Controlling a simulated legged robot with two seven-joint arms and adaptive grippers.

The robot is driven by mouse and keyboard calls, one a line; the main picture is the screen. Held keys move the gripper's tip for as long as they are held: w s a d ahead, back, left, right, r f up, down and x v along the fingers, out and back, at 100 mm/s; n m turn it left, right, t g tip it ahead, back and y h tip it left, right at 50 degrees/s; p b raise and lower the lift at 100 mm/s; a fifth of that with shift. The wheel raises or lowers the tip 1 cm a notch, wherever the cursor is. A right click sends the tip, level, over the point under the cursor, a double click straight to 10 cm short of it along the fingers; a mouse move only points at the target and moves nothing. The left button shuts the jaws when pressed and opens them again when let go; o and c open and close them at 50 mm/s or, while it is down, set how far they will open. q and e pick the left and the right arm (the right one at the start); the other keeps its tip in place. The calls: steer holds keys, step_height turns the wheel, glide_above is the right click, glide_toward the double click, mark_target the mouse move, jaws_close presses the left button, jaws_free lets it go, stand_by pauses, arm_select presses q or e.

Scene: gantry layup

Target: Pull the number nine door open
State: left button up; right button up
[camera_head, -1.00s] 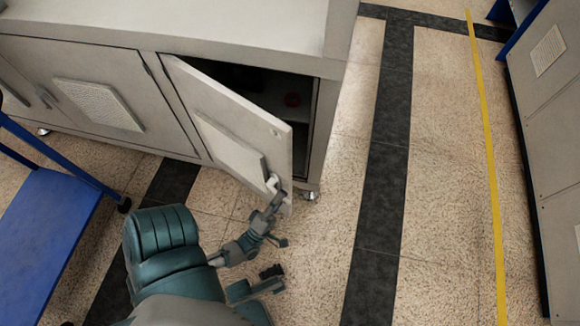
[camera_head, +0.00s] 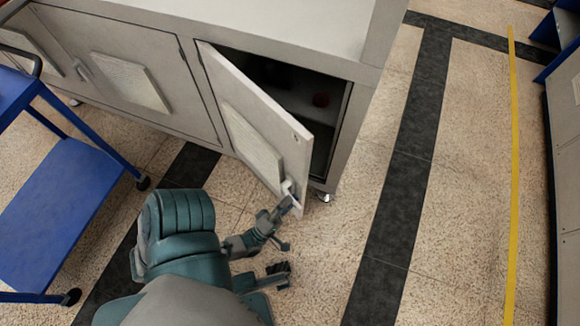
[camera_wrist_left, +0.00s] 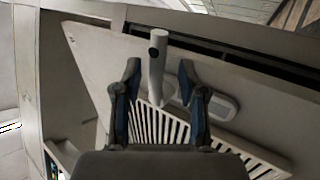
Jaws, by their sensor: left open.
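A grey cabinet door (camera_head: 262,130) with a louvred panel stands partly open, hinged on its left side. No number is readable on it. Its pale handle (camera_head: 289,189) is low by the free edge; in the left wrist view the handle (camera_wrist_left: 157,75) is a light rod standing out from the door. My left gripper (camera_head: 284,209) is at the handle in the head view. In the left wrist view its two fingers (camera_wrist_left: 160,75) are apart, one on either side of the handle; contact cannot be told. My right gripper is not in view.
A blue cart (camera_head: 70,200) stands at left, near my left arm. Open floor (camera_head: 450,200) lies to the right, before another grey cabinet (camera_head: 566,170) at the right edge.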

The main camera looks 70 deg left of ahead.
arm_select(q)
steer(key=v, duration=0.6)
steer(key=shift+s+f, duration=0.3)
steer(key=shift+s, duration=0.05)
